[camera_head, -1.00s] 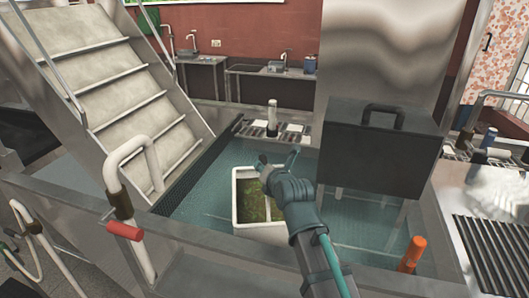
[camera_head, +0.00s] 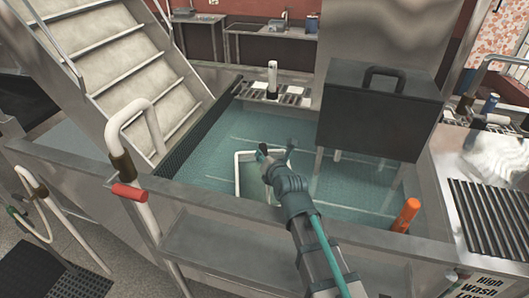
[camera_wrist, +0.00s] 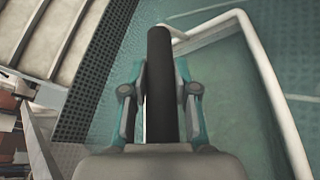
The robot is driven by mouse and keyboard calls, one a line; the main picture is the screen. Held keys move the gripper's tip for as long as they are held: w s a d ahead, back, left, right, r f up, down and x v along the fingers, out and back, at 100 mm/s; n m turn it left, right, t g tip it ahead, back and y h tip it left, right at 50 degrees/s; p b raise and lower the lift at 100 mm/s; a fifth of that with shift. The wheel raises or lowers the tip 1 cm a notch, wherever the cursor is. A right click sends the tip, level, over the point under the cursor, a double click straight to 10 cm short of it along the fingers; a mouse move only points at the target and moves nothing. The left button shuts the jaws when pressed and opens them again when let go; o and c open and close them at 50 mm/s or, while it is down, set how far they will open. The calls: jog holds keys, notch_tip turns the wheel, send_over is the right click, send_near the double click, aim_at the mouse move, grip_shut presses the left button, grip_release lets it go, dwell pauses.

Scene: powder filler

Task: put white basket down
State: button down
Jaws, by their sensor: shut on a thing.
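The white basket (camera_head: 238,175) is low in the blue-green water of the sunken tank, and mainly its pale rim shows in the head view. Its rim (camera_wrist: 268,75) also curves along the right of the wrist view. My gripper (camera_head: 273,155) is over the basket's upper side. In the wrist view my gripper (camera_wrist: 160,97) has its two fingers closed around a dark bar (camera_wrist: 159,70) that meets the white rim, seemingly the basket's handle. The basket's lower walls and inside are hidden or blurred by the water.
A dark box with a handle (camera_head: 378,112) stands over the tank's right side. A steel wall (camera_head: 300,240) borders the tank in front. Stairs (camera_head: 125,70) are at left, and an orange cylinder (camera_head: 405,215) is at the front right edge. Open water lies around the basket.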

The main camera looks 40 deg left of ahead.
jog(key=shift+f, duration=0.9)
jog(key=shift+f+b, duration=0.65)
jog(key=shift+b, duration=0.5)
jog(key=c, duration=0.9)
grip_release()
jog(key=shift+r+p, duration=0.2)
jog(key=shift+p, duration=0.1)
jog(key=shift+r+p, duration=0.65)
jog(key=shift+p, duration=0.55)
jog(key=b+v, duration=0.2)
jog(key=v, duration=0.5)
jog(key=shift+s+d+f+b, duration=0.15)
jog(key=shift+d+b, duration=0.05)
jog(key=shift+b, duration=0.15)
